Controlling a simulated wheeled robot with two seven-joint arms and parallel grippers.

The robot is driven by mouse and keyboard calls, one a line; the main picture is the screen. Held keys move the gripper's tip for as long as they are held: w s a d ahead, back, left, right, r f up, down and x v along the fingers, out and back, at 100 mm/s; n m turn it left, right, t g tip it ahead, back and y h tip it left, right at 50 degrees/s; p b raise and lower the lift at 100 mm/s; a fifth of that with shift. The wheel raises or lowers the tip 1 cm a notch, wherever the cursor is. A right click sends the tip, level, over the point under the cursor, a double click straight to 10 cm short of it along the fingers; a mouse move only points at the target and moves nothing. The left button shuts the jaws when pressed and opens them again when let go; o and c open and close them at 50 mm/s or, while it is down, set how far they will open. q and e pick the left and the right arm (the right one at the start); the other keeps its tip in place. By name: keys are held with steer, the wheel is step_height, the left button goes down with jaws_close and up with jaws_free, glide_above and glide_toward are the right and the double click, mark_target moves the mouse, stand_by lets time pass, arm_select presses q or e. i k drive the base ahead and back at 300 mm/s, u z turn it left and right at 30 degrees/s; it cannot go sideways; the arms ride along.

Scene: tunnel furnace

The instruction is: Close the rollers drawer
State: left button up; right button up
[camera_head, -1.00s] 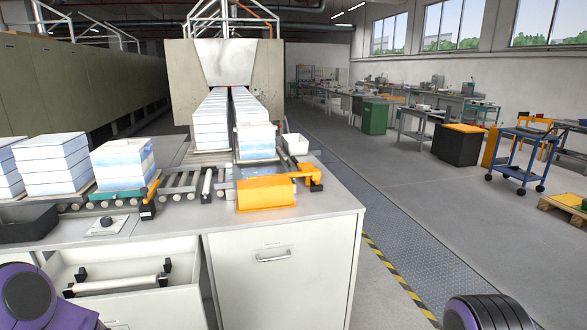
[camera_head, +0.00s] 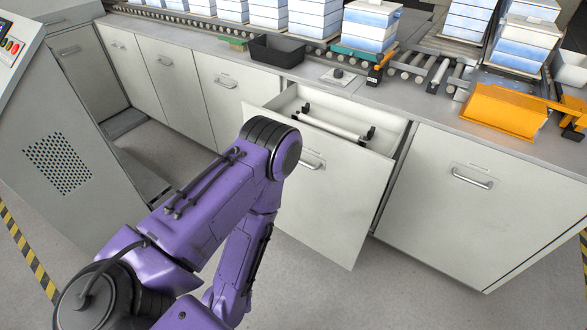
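The rollers drawer (camera_head: 330,185) is pulled out from the counter. Its white front panel stands away from the cabinet line, tilted in the picture, with a metal handle (camera_head: 313,160) near its top. Inside lies a light roller (camera_head: 335,125) held between dark end supports. My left arm, purple with black joints, reaches up from the lower left in front of the drawer, its raised joint close to the left part of the panel in the picture. The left gripper cannot be made out; it is out of view or hidden by the arm. My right gripper is not in view.
A closed cabinet door (camera_head: 480,200) is right of the drawer, and several closed doors are to the left. The counter holds a black tray (camera_head: 277,50), an orange part (camera_head: 503,110), and stacked blocks (camera_head: 368,25). A control console (camera_head: 60,150) stands at left.

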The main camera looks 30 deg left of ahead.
mark_target(330, 201)
steer(key=u, duration=0.85)
steer(key=k, duration=0.3)
steer(key=z, duration=0.35)
steer(key=i, duration=0.7)
steer(key=z, duration=0.45)
